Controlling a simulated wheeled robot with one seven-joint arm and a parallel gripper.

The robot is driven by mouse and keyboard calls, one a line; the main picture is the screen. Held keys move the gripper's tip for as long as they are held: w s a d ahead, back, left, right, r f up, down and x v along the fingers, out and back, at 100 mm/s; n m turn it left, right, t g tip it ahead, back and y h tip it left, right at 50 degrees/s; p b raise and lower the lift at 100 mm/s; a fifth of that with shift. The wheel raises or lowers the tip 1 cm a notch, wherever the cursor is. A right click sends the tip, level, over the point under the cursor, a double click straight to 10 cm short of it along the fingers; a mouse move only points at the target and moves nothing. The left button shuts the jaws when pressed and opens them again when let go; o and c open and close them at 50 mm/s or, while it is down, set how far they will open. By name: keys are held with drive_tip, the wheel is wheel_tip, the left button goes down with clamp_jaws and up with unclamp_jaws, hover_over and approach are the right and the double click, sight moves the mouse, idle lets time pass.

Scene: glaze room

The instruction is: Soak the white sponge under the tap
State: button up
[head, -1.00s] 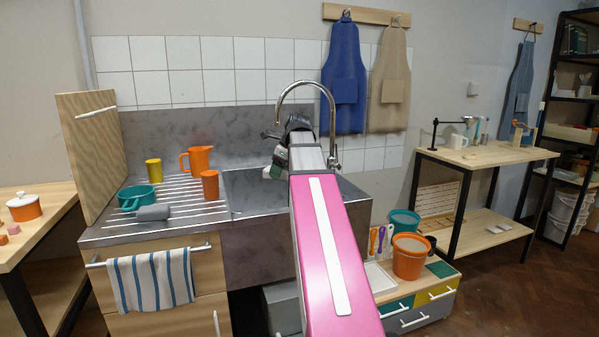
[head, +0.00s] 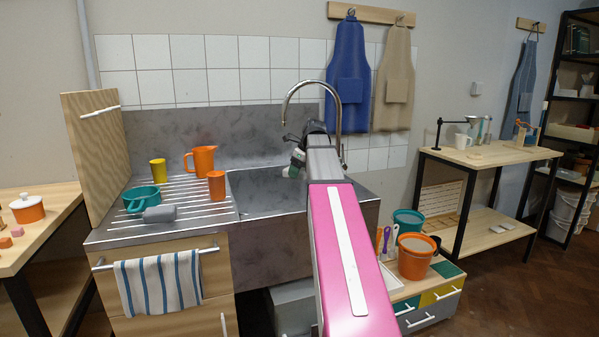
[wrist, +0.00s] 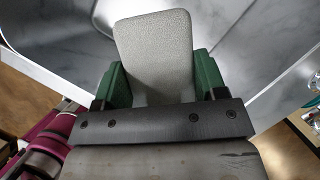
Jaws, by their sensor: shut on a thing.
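The white sponge (wrist: 155,50) is a pale block held between the green fingers of my gripper (wrist: 160,85) in the wrist view. The gripper is shut on it, over or near the grey metal sink basin (wrist: 255,45). In the head view my arm reaches to the sink (head: 258,190), and my gripper (head: 292,168) shows partly beside the arm, with a small pale bit of the sponge at its end. The curved chrome tap (head: 338,110) rises behind my arm.
Left of the basin, the ribbed drainboard (head: 190,195) holds an orange jug (head: 202,160), an orange cup (head: 216,185), a yellow cup (head: 158,170), a teal pot (head: 140,198) and a grey block (head: 159,213). An orange bucket (head: 414,260) stands on a low cabinet at right.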

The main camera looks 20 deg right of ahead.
drive_tip(key=w+d+f, duration=0.1)
drive_tip(key=w+f, duration=0.1)
drive_tip(key=w, duration=0.7)
drive_tip(key=shift+w, duration=0.3)
drive_tip(key=shift+s, duration=0.2)
idle(0.4)
drive_tip(key=shift+s+a, duration=0.25)
drive_tip(key=shift+s, duration=1.7)
drive_tip(key=shift+s+a, duration=0.2)
drive_tip(key=shift+s, duration=1.7)
drive_tip(key=shift+r, duration=0.1)
drive_tip(key=shift+s+a+r, duration=0.15)
drive_tip(key=shift+s+r, duration=0.85)
drive_tip(key=shift+s, duration=0.25)
drive_tip(key=shift+s+a+r, duration=0.15)
drive_tip(key=shift+s+r, duration=0.85)
drive_tip(key=shift+s, duration=0.2)
drive_tip(key=shift+s, duration=0.1)
